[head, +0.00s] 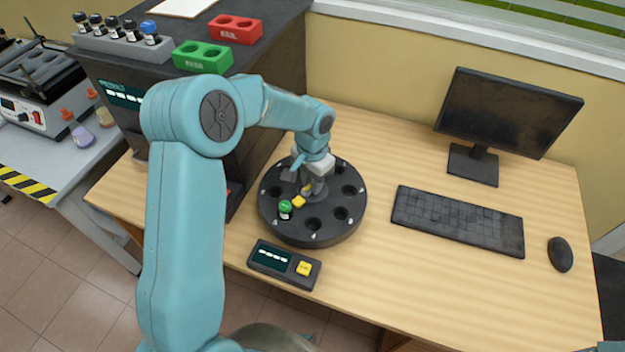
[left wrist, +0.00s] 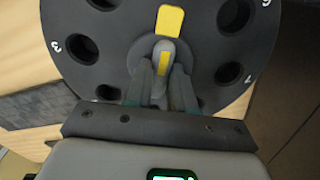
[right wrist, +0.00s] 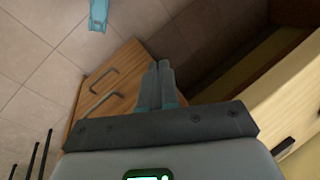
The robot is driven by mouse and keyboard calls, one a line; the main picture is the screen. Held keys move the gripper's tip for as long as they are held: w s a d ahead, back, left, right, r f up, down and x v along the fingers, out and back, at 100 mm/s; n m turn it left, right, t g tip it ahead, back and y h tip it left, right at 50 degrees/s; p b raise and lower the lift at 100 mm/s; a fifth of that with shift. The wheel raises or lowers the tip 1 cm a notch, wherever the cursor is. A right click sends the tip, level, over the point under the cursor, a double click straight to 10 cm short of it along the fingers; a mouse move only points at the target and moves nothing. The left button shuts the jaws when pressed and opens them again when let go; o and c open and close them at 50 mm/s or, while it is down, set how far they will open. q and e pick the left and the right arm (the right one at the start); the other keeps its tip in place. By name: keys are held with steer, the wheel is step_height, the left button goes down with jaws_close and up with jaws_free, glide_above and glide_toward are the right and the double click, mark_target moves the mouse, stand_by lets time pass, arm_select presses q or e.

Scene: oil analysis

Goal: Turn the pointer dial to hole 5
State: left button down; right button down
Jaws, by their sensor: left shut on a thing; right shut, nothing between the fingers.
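The round black dial plate (head: 333,229) stands on the desk with several numbered holes around its rim. Its grey centre knob has a yellow-tipped pointer (head: 299,201), directed to the front left, close to a green-capped vial (head: 286,207) sitting in one hole. My left gripper (head: 309,188) is over the plate's centre, shut on the knob. In the left wrist view the fingers flank the knob (left wrist: 161,55), and the yellow pointer (left wrist: 174,20) reaches towards the top edge; a 3 is readable at left. My right gripper (right wrist: 158,68) is shut and empty, away from the dial.
A small display box with a yellow button (head: 304,268) lies in front of the plate. A keyboard (head: 457,221), mouse (head: 560,254) and monitor (head: 510,110) are at the right. A dark cabinet behind carries green (head: 202,56) and red (head: 236,29) holders and a vial rack.

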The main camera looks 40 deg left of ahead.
arm_select(q)
steer(key=shift+r, duration=0.15)
steer(key=c, duration=1)
jaws_free()
steer(key=shift+o, duration=0.2)
steer(key=shift+r, duration=0.2)
step_height(320, 180, up, 16)
